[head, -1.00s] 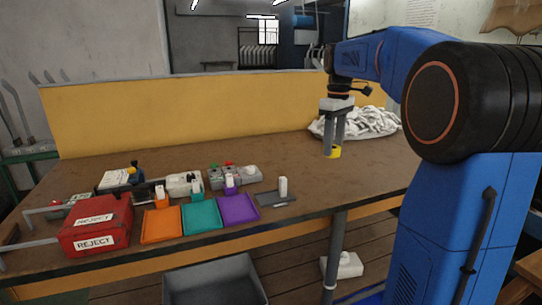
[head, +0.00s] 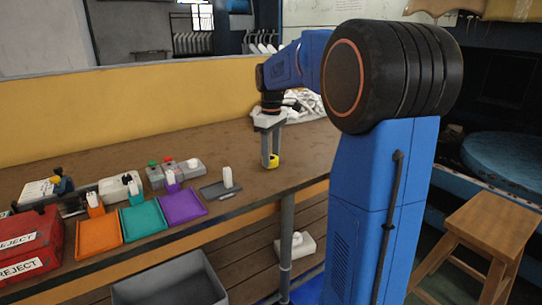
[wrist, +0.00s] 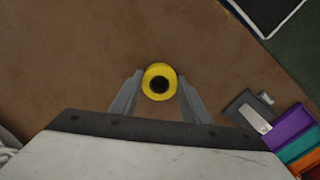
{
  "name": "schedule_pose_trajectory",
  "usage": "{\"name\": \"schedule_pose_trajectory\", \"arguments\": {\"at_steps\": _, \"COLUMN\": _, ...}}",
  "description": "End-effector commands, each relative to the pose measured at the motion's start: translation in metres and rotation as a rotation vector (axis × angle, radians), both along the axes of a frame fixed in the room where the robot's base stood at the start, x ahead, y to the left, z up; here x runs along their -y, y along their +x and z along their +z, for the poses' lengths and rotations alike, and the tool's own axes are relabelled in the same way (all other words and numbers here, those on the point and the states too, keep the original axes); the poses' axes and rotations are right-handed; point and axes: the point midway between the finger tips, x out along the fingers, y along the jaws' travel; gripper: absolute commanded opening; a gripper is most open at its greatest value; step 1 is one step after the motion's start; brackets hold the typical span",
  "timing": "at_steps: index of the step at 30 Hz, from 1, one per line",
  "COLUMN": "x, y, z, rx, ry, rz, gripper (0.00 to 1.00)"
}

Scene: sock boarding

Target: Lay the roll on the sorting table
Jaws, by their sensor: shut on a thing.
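The roll (head: 273,161) is a small yellow ring with a dark centre. In the wrist view the roll (wrist: 153,70) sits between the fingertips of my gripper (wrist: 158,88), seen from above. In the head view my gripper (head: 269,160) points down, shut on the roll, low over the right part of the brown table (head: 120,160). I cannot tell whether the roll touches the table top. The fingers partly hide the roll.
Left of my gripper are a grey plate (head: 213,191) with a white upright piece, and purple (head: 183,207), teal (head: 144,218) and orange (head: 98,235) trays. A red reject box (head: 28,243) stands far left. White cloth (head: 304,104) lies behind my arm. Table between is clear.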

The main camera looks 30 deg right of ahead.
Motion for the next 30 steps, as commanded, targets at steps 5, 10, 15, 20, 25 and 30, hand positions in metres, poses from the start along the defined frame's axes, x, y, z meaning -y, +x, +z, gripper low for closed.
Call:
{"name": "schedule_pose_trajectory", "arguments": {"at_steps": 5, "x": 0.0, "y": 0.0, "z": -0.003, "rx": 0.003, "ry": -0.001, "rz": 0.0, "gripper": 0.2}}
{"name": "schedule_pose_trajectory", "arguments": {"at_steps": 10, "x": 0.0, "y": 0.0, "z": -0.004, "rx": 0.001, "ry": 0.0, "rz": 0.0, "gripper": 0.2}}
{"name": "schedule_pose_trajectory", "arguments": {"at_steps": 15, "x": 0.0, "y": 0.0, "z": -0.005, "rx": 0.001, "ry": 0.0, "rz": 0.0, "gripper": 0.61}}
{"name": "schedule_pose_trajectory", "arguments": {"at_steps": 20, "x": 0.0, "y": 0.0, "z": -0.005, "rx": 0.001, "ry": 0.0, "rz": 0.0, "gripper": 0.61}}
{"name": "schedule_pose_trajectory", "arguments": {"at_steps": 25, "x": 0.0, "y": 0.0, "z": -0.002, "rx": 0.003, "ry": -0.001, "rz": 0.0, "gripper": 0.61}}
{"name": "schedule_pose_trajectory", "arguments": {"at_steps": 30, "x": 0.0, "y": 0.001, "z": 0.016, "rx": 0.004, "ry": -0.001, "rz": 0.0, "gripper": 0.61}}
